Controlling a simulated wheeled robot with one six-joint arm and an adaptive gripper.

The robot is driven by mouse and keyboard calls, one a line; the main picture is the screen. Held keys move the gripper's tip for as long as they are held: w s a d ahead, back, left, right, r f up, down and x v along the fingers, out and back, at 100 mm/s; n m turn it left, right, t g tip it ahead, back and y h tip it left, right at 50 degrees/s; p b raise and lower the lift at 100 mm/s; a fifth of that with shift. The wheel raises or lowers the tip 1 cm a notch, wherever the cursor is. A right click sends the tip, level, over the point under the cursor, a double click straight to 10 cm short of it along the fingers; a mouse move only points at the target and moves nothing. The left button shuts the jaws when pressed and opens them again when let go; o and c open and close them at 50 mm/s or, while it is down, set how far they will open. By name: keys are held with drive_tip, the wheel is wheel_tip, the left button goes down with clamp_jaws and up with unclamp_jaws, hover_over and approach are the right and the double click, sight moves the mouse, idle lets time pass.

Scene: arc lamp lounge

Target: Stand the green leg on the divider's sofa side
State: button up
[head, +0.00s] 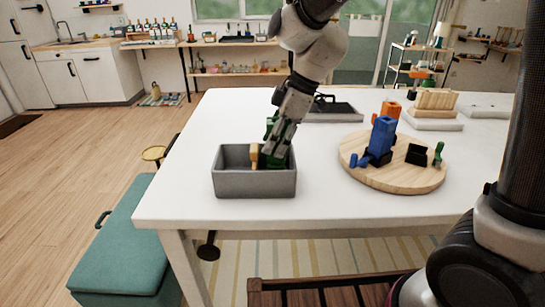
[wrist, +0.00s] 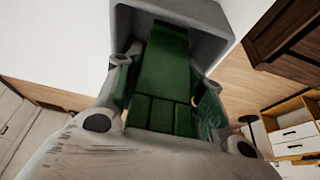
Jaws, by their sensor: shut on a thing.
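My gripper (head: 274,152) points down into the grey bin (head: 255,184) near the table's front left. It is shut on a green blocky piece, taken as the green leg (wrist: 165,70), which fills the space between the fingers in the wrist view. The bin's grey wall (wrist: 205,14) is just beyond it. The leg's lower end is hidden in the head view, so I cannot tell whether it touches the bin floor. A light wooden slatted piece on a white block (head: 436,99) stands at the back right; I cannot tell whether it is the divider.
A yellow-tan piece (head: 254,155) is in the bin beside my gripper. A round wooden board (head: 385,180) holds blue blocks (head: 382,138), a black piece and a small green piece (head: 438,153). A dark tray (head: 335,113) lies behind my gripper. Bare white tabletop (head: 330,205) lies in front.

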drive_tip(key=shift+f, duration=2.1)
drive_tip(key=shift+f, duration=0.1)
drive_tip(key=o, duration=1.2)
drive_tip(key=shift+c, duration=0.2)
drive_tip(key=v, duration=1.2)
drive_tip(key=s+d+m+t+h, duration=0.1)
drive_tip(key=s+d+m, duration=0.4)
drive_tip(key=d, duration=0.4)
drive_tip(key=s+d+r+m+t+h, duration=0.1)
drive_tip(key=s+d+m+h, duration=0.1)
drive_tip(key=s+d+m, duration=0.4)
drive_tip(key=s+d+r+m+t+h, duration=0.1)
drive_tip(key=s+d+m, duration=0.4)
drive_tip(key=d, duration=0.8)
drive_tip(key=shift+s+r+m+t+h, duration=0.25)
drive_tip(key=shift+m+t, duration=0.25)
drive_tip(key=shift+m, duration=0.3)
drive_tip(key=shift+d, duration=0.1)
